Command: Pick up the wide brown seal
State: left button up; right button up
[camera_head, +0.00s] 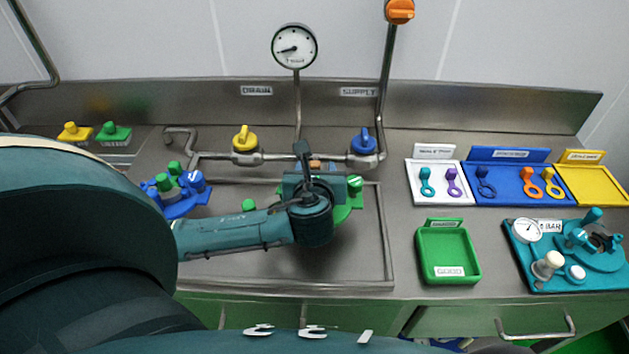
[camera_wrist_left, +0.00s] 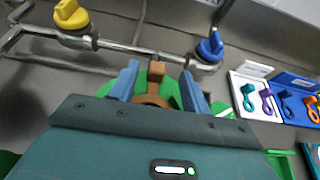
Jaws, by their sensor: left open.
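The wide brown seal (camera_wrist_left: 154,71) shows in the left wrist view, with a tab standing up and a ring below it. It sits on a green round part (camera_wrist_left: 107,88). My left gripper (camera_wrist_left: 159,82) is open, with its two blue fingers on either side of the seal. I cannot tell whether they touch it. In the head view, the left gripper (camera_head: 318,181) is over the green part (camera_head: 352,200). Only a small brown bit of the seal (camera_head: 315,165) shows there; the gripper hides the rest. My right gripper is not in view.
Pipes with a yellow valve (camera_head: 245,138) and a blue valve (camera_head: 364,141) run behind the gripper. A blue fitting (camera_head: 178,204) stands to the left. A white tray (camera_head: 411,186), blue tray (camera_head: 512,198), yellow tray (camera_head: 595,184), green tray (camera_head: 447,240) and teal gauge board (camera_head: 520,262) lie to the right.

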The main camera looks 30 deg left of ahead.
aim_at(315, 166)
pick_arm(q)
jog(key=x, duration=0.4)
jog(key=shift+w+a+f, duration=0.15)
jog(key=shift+a+f, duration=0.1)
jog(key=shift+f, duration=0.2)
grip_shut()
